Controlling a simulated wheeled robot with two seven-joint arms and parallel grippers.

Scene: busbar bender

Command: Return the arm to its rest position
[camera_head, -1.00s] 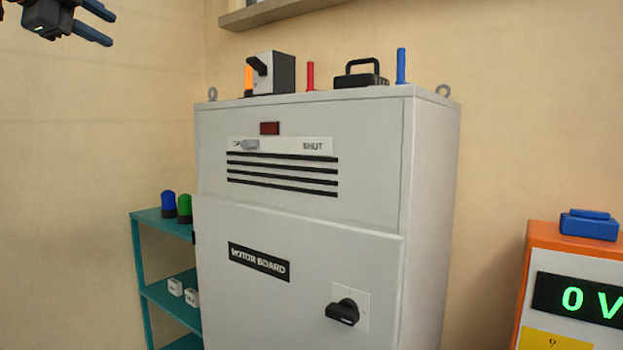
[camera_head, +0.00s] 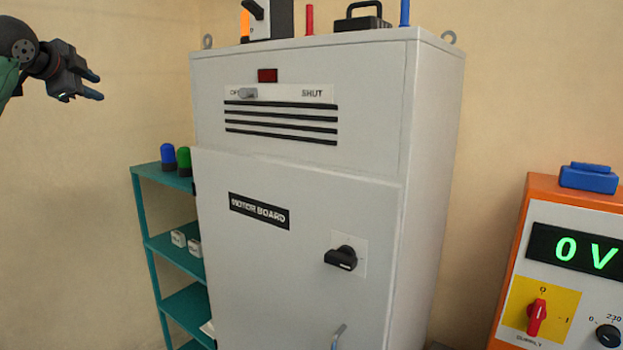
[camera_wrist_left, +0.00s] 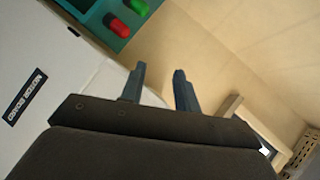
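My left gripper (camera_head: 94,85) is in the upper left of the head view, in front of the bare wall and left of the grey cabinet. Its two fingers are apart with nothing between them, which the left wrist view (camera_wrist_left: 160,77) also shows. My right gripper is in neither view.
The grey motor board cabinet (camera_head: 280,255) has its door closed, with a black knob (camera_head: 341,258) on it. A teal shelf (camera_head: 178,248) with blue (camera_head: 168,157) and green (camera_head: 184,162) lamps stands left of it. An orange supply unit (camera_head: 585,190) reading 0 V stands right.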

